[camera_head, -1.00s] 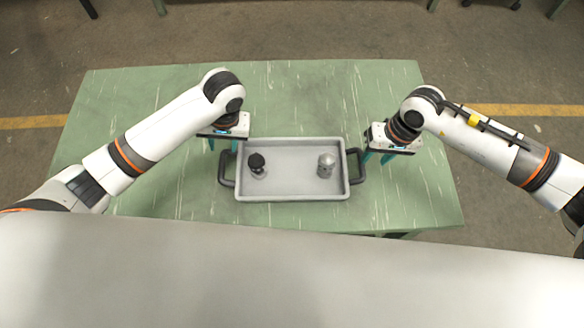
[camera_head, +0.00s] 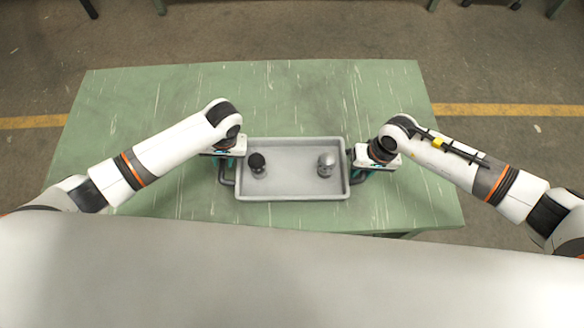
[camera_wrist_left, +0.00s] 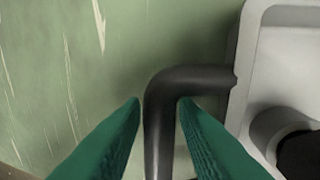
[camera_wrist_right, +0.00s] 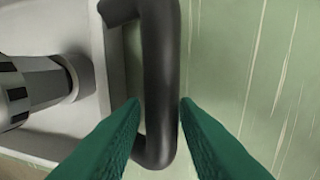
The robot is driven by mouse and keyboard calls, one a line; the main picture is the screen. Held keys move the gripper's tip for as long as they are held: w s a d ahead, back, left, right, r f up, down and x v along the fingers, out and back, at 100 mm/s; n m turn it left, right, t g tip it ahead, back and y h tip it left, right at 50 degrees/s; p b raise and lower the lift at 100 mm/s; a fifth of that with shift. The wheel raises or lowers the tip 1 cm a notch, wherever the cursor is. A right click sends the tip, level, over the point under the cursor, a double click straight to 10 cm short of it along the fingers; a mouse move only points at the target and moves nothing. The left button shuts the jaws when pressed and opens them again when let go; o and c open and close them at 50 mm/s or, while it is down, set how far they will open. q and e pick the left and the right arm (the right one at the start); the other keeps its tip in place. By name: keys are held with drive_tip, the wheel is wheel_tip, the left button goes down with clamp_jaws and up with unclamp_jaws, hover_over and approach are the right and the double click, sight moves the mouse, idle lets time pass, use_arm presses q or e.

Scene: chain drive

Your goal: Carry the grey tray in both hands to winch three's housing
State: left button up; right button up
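The grey tray (camera_head: 291,194) sits on the green table with a black handle at each end. In it stand a black-topped piece (camera_head: 257,163) at left and a silver metal piece (camera_head: 326,162) at right. My left gripper (camera_wrist_left: 160,103) is open, its green fingers on either side of the left handle (camera_wrist_left: 160,130), with a gap to the fingers. My right gripper (camera_wrist_right: 160,103) is open, its fingers on either side of the right handle (camera_wrist_right: 158,70), close to it. In the head view the wrists hide most of the fingers.
The green table (camera_head: 300,90) is clear behind the tray and to both sides. A pale grey surface (camera_head: 290,270) fills the foreground. The floor with a yellow line (camera_head: 500,110) lies beyond the table.

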use_arm(q)
clamp_jaws()
use_arm(e)
clamp_jaws()
use_arm(q)
drive_tip(key=shift+w+r, duration=0.1)
drive_tip(key=shift+r, duration=0.05)
use_arm(e)
drive_tip(key=shift+w+r, duration=0.1)
idle(0.7)
